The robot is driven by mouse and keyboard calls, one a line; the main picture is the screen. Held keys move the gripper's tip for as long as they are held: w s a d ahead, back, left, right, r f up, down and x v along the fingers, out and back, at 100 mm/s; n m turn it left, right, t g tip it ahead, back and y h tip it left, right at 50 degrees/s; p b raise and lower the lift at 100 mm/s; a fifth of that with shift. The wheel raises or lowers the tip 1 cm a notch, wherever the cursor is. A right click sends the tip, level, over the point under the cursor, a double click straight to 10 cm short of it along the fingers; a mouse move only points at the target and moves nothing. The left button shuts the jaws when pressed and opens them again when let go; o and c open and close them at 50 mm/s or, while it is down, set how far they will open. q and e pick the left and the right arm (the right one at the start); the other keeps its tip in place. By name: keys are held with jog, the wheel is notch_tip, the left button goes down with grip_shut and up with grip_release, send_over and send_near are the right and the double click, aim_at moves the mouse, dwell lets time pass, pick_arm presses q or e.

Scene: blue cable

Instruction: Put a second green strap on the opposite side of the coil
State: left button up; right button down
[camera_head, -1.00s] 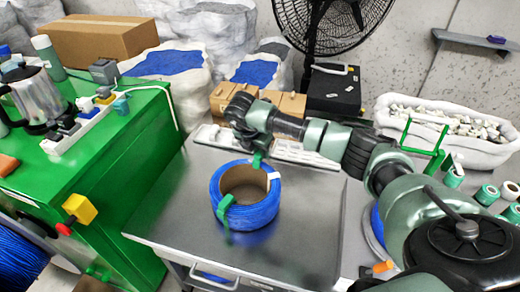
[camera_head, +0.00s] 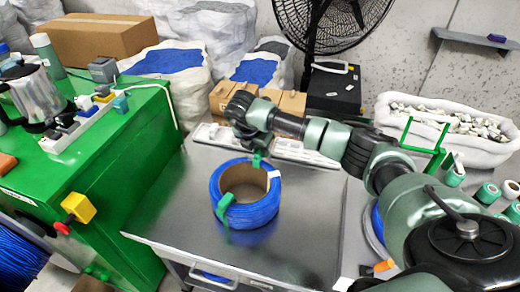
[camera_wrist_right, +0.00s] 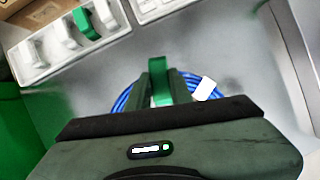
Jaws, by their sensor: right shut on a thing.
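The blue cable coil (camera_head: 262,212) lies flat on the grey metal table. One green strap (camera_head: 225,206) wraps its front-left side, and a white label (camera_head: 273,174) sits at its back right. My right gripper (camera_head: 257,156) is at the far side of the coil, pointing down. It is shut on a second green strap (camera_wrist_right: 160,88), which shows between its fingers in the right wrist view, at the coil's far rim. Whether this strap goes fully around the cable is hidden. My left gripper is not in view.
The metal table (camera_head: 180,215) is clear around the coil. A white tray (camera_wrist_right: 70,38) with straps lies behind it, partly hidden by my right arm. A green cabinet (camera_head: 110,165) stands at left. A white bin (camera_head: 440,125) and green rolls (camera_head: 487,194) are at right.

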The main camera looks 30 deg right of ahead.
jog(key=shift+f+b, duration=0.5)
jog(key=shift+f, duration=0.2)
jog(key=shift+f, duration=0.1)
jog(key=shift+f+b, duration=0.55)
jog(key=shift+f, duration=0.15)
dwell(0.7)
jog(key=c, duration=1)
grip_release()
jog(key=shift+c, duration=0.2)
jog(key=shift+r+p, duration=1.9)
jog(key=shift+r, duration=1.65)
